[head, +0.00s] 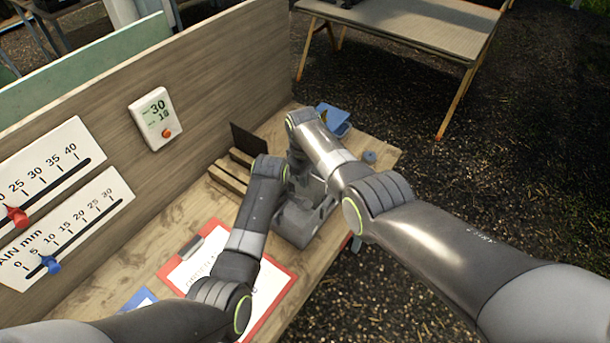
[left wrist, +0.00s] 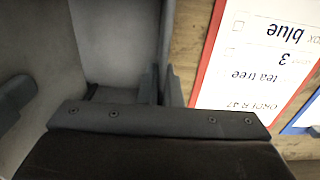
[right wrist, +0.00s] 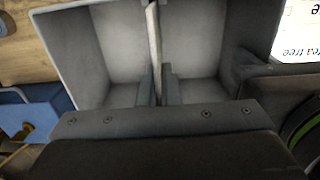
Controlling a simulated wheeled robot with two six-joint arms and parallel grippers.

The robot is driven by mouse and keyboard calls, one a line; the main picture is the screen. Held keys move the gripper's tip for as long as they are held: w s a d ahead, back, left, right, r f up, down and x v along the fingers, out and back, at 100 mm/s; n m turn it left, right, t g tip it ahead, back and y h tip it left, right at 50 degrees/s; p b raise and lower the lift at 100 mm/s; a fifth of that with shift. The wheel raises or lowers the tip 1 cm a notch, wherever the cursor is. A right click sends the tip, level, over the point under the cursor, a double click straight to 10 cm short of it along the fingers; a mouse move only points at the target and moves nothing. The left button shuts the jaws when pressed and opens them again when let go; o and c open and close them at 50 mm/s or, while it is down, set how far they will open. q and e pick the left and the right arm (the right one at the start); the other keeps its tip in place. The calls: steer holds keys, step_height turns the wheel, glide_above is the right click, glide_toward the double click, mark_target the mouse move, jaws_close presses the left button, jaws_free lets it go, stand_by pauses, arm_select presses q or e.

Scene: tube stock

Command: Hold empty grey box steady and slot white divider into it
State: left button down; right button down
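The grey box (head: 299,228) stands on the wooden bench, partly hidden under my arms in the head view. My left gripper (left wrist: 160,87) has its fingers on either side of a wall of the box (left wrist: 167,35), seemingly closed on it. In the right wrist view the white divider (right wrist: 154,35) stands upright inside the box (right wrist: 62,55), across its middle, with a space on each side. My right gripper (right wrist: 160,88) has its fingers on both faces of the divider. The divider's lower edge is hidden, so I cannot tell whether it is fully seated.
A red-edged clipboard (head: 270,302) lies in front of the box. Wooden pieces (head: 229,177) and a dark panel (head: 248,139) are at the back left. A blue bin (head: 335,120) stands beyond my right arm. A board with gauges (head: 220,75) backs the bench.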

steer(key=shift+f, duration=0.85)
steer(key=c, duration=2.1)
jaws_free()
steer(key=o, duration=0.5)
step_height(320, 180, up, 12)
steer(key=shift+f, duration=0.1)
